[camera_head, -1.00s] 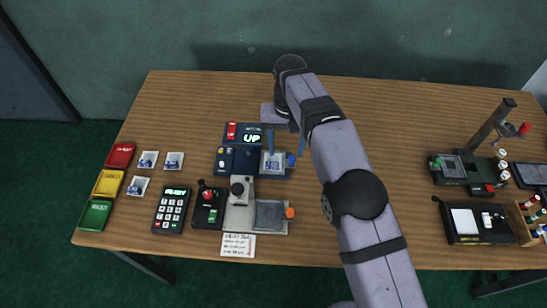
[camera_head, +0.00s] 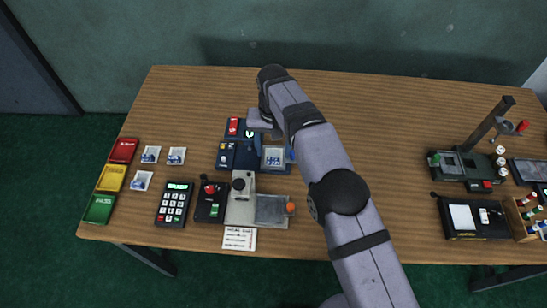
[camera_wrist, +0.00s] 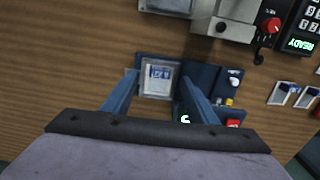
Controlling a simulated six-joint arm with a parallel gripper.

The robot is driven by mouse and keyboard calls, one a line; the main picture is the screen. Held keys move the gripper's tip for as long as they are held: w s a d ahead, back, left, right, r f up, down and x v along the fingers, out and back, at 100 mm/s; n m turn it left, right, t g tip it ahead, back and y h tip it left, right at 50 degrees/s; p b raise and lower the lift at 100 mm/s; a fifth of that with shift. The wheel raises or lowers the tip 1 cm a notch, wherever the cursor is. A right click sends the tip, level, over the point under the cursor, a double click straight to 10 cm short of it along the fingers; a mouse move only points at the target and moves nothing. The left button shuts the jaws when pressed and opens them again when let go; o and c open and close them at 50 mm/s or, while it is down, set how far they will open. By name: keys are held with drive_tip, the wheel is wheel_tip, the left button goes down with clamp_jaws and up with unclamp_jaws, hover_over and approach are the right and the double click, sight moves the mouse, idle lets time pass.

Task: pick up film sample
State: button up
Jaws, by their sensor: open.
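A pale film sample with blue marks (camera_head: 273,157) lies in a square recess at the right of a dark blue device (camera_head: 228,147). It also shows in the wrist view (camera_wrist: 158,80). My gripper (camera_wrist: 158,77) is open and empty; in the wrist view its two blue fingers stand on either side of the sample, apart from each other. The height of the fingertips over the sample is hard to tell. Other small samples in white trays (camera_head: 176,155) lie at the left.
Red, yellow and green trays (camera_head: 110,178) line the left edge. A keypad (camera_head: 174,203), a red-knobbed box (camera_head: 211,202) and a grey press (camera_head: 241,205) stand in front of the device. A stand (camera_head: 490,125) and a black box (camera_head: 474,219) are at the right. The table's back is clear.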

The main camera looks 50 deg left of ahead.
sight(273, 160)
drive_tip(key=shift+s+f+p, duration=0.1)
drive_tip(key=shift+f+p, duration=0.6)
drive_tip(key=shift+f, duration=1.4)
drive_tip(key=c, duration=1.1)
drive_tip(key=shift+r, duration=0.15)
drive_tip(key=shift+r, duration=0.45)
drive_tip(key=shift+r+p, duration=2.35)
drive_tip(key=shift+r, duration=6.05)
drive_tip(key=shift+s, duration=0.1)
